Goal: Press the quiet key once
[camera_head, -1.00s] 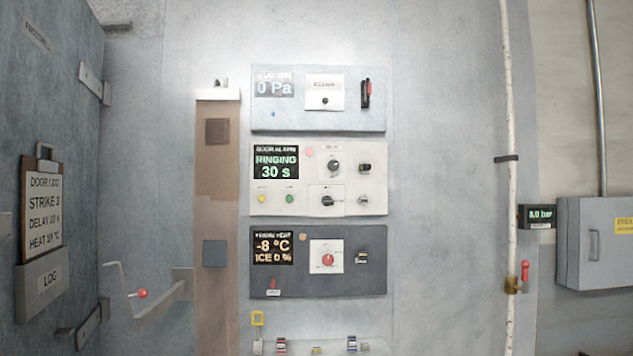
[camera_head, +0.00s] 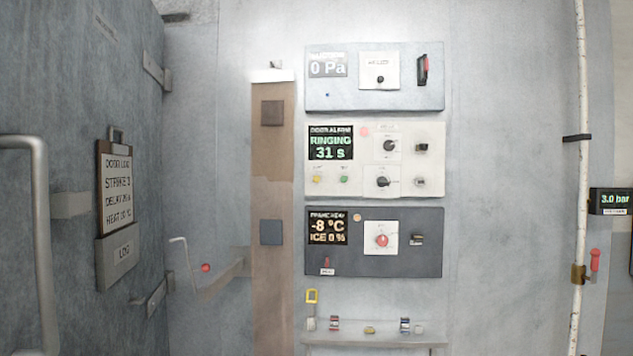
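The white door alarm panel (camera_head: 375,160) is on the wall, right of centre. Its display (camera_head: 330,143) reads DOOR ALARM, RINGING, 31 s. Below the display are a yellow key (camera_head: 317,179) and a green key (camera_head: 344,179), with small labels too blurred to read, so I cannot tell which is the quiet key. To their right are two dark knobs, the upper one (camera_head: 389,146) and the lower one (camera_head: 383,181), and two small switches. A pink round spot (camera_head: 364,132) is near the top. My gripper is not in view.
A grey panel reading 0 Pa (camera_head: 374,98) is above, and a dark frame heat panel (camera_head: 350,262) is below. A shelf (camera_head: 375,338) with small items juts out underneath. At left are a door with a handle (camera_head: 40,230), a clipboard (camera_head: 118,185) and a red-tipped lever (camera_head: 205,267).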

